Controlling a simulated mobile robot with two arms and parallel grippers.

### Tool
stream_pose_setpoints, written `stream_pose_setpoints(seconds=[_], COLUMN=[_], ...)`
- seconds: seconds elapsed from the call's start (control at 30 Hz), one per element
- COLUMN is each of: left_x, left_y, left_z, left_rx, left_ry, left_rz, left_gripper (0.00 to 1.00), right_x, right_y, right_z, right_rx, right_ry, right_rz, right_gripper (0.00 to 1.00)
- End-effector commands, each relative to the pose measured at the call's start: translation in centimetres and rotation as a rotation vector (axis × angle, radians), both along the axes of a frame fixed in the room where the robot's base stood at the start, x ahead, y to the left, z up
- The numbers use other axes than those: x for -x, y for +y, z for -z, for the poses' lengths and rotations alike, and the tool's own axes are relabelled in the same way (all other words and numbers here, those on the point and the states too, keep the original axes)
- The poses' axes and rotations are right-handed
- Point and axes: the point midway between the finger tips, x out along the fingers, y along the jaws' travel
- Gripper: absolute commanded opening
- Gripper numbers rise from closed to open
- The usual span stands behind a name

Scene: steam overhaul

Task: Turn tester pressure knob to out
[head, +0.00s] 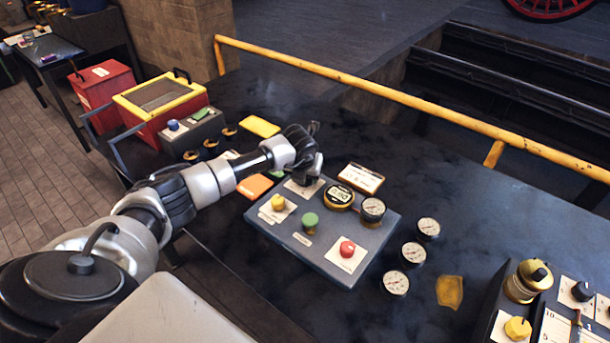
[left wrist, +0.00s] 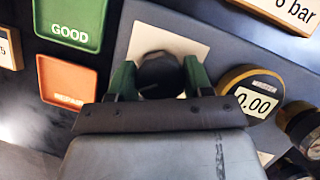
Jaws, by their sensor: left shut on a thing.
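The tester (head: 285,235) is a grey panel box on the dark bench. My left gripper (head: 306,172) reaches over its far left corner. In the left wrist view its green fingertips (left wrist: 160,78) stand on both sides of a dark round knob (left wrist: 161,70), shut on it, above a pale label plate (left wrist: 150,40). The arm hides this knob in the head view. The tester's digital gauge (head: 339,197) reads 0.00 in the left wrist view (left wrist: 251,103). A dial gauge (head: 372,209), yellow knob (head: 277,202), green knob (head: 310,220) and red button (head: 347,248) are also on the tester. My right gripper is not in view.
An orange tray (head: 254,187) lies left of the tester, a bar card (head: 361,178) behind it. Loose gauges (head: 413,253) lie to its right. A red box (head: 160,110) stands at left. A yellow rail (head: 400,98) borders the bench's far side.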

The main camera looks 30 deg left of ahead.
Motion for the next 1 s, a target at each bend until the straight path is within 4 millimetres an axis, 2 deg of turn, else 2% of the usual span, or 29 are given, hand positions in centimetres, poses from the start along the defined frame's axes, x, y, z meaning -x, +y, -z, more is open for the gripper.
stream_pose_setpoints(seconds=[0.2, 0.5, 1.0], left_x=[-0.1, 0.0, 0.0], left_y=[0.0, 0.0, 0.0], left_z=[0.1, 0.1, 0.0], left_rx=[0.000, 0.001, 0.003], left_ry=[-0.001, -0.001, 0.000], left_rz=[-0.176, -0.335, -0.395], left_gripper=[0.27, 0.27, 0.27], right_x=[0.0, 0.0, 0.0], right_y=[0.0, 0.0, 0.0], right_z=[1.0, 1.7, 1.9], right_rx=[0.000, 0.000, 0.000], right_ry=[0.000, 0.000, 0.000], right_rz=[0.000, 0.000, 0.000], right_gripper=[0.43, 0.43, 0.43])
